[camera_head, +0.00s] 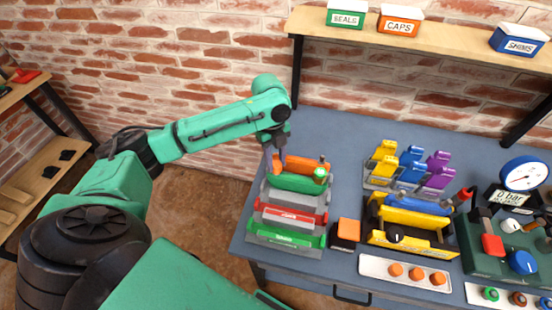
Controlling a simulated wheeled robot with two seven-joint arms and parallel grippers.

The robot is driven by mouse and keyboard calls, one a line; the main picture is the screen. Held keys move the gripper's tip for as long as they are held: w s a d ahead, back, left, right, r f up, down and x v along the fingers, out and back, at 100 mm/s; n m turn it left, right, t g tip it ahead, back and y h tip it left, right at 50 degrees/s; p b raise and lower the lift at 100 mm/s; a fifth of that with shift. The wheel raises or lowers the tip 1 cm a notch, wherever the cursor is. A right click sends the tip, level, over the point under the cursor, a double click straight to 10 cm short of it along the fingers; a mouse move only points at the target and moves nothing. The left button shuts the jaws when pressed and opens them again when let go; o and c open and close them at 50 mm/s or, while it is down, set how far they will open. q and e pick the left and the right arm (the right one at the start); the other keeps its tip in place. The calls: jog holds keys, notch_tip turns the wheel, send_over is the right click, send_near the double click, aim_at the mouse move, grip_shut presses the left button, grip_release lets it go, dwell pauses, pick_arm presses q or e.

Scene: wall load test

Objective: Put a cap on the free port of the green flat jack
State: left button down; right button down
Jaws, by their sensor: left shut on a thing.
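The green flat jack (297,183) lies in a grey rack at the left of the blue-grey table, in front of an orange flat jack (302,163). A round green-topped fitting (320,174) stands at its right end. My left gripper (276,157) points down at its left end, shut on a small orange thing that looks like a cap (277,166). The gripper hides that end, so I cannot tell whether the cap touches the port. Several orange caps (396,270) sit on a white tray (370,265). My right gripper is not in view.
An orange-topped block (348,229), a yellow pump unit (410,219), coloured blocks (411,158) and a gauge (524,174) stand to the right. A shelf (430,38) with labelled boxes hangs above. The table's back left is clear.

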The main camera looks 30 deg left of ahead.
pick_arm(q)
jog(key=shift+f, duration=0.1)
jog(key=shift+c, duration=0.6)
grip_release()
notch_tip(320, 180, up, 8)
jog(key=p, duration=0.9)
dwell(0.5)
dwell(0.5)
